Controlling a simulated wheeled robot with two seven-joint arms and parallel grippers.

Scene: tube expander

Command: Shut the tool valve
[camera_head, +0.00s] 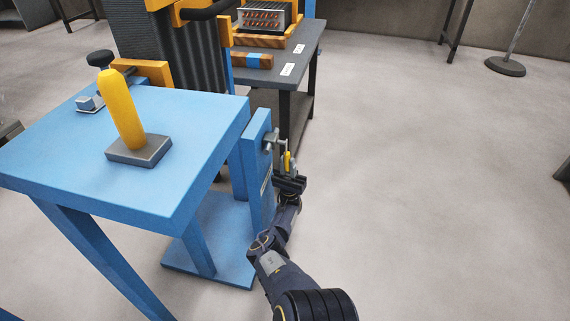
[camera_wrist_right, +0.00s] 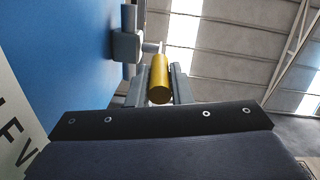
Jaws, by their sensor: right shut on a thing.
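The tool valve (camera_head: 270,140) is a grey fitting on the side of a blue upright post, with a small yellow handle (camera_head: 287,160). My right gripper (camera_head: 289,176) is at the handle, to the right of the post. In the right wrist view, the yellow handle (camera_wrist_right: 160,82) lies between the two grey fingers of my right gripper (camera_wrist_right: 161,88), which are shut on it. The grey valve body (camera_wrist_right: 126,46) shows beyond it, by the blue post. My left gripper is not in view.
The blue post (camera_head: 256,170) stands beside a blue table (camera_head: 60,150). A yellow upright cylinder (camera_head: 122,110) on a grey base stands on the table. A dark bench (camera_head: 305,45) with a tray of parts (camera_head: 265,20) is behind.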

